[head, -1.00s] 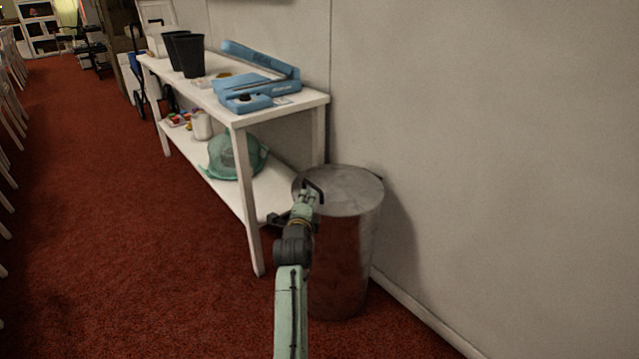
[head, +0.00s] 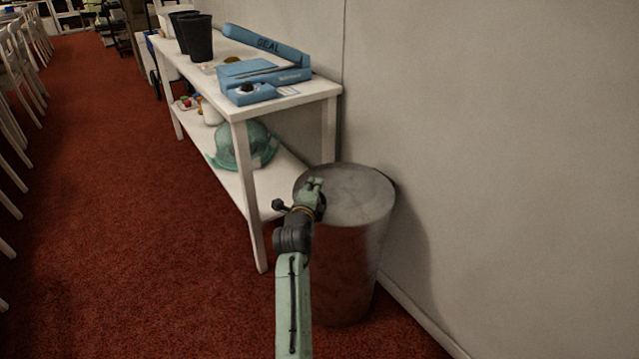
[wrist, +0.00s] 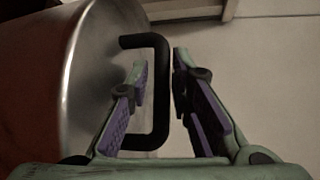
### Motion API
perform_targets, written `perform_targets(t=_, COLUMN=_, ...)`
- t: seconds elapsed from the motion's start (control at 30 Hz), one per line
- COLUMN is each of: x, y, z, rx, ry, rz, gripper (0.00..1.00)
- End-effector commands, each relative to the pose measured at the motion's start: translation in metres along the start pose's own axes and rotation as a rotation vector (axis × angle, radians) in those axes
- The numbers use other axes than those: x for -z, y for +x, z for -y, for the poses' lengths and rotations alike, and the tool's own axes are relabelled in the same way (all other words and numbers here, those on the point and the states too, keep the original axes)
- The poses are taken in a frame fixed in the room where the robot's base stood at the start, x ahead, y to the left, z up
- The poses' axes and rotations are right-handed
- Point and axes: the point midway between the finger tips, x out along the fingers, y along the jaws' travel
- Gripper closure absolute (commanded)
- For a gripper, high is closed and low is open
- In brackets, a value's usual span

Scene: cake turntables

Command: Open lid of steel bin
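The steel bin (head: 348,270) stands on the carpet beside the wall, with its round grey lid (head: 355,192) on top. My gripper (head: 314,184) is over the left part of the lid in the head view and hides the handle there. In the wrist view the black U-shaped handle (wrist: 162,95) stands out from the lid (wrist: 100,65). The fingers of my gripper (wrist: 160,80) are open on both sides of the handle bar. The left finger is inside the loop, between bar and lid. The right finger is outside, with a visible gap to the bar.
A white two-level table (head: 237,108) stands close to the left of the bin, with a blue sealer (head: 262,78) and black cups (head: 197,38) on top. A teal translucent item (head: 240,145) lies on its lower shelf. The wall (head: 480,150) is close on the right. Carpet at left is open.

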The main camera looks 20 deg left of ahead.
Motion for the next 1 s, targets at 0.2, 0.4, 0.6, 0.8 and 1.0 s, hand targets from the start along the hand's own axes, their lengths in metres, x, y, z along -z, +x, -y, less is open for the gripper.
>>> perform_targets(t=0.2, x=-0.0017, y=-0.0006, z=-0.0009, rx=0.0, ry=0.0, rz=0.001, gripper=0.8)
perform_targets(t=0.4, x=-0.0014, y=-0.0006, z=-0.0007, rx=0.0, ry=0.0, rz=0.0, gripper=0.84)
perform_targets(t=0.6, x=-0.0012, y=-0.0005, z=-0.0006, rx=0.0, ry=0.0, rz=0.0, gripper=0.97)
perform_targets(t=0.8, x=-0.0011, y=-0.0005, z=-0.0006, rx=0.0, ry=0.0, rz=0.0, gripper=1.0)
perform_targets(t=1.0, x=-0.001, y=-0.0004, z=-0.0006, rx=0.0, ry=0.0, rz=0.0, gripper=1.0)
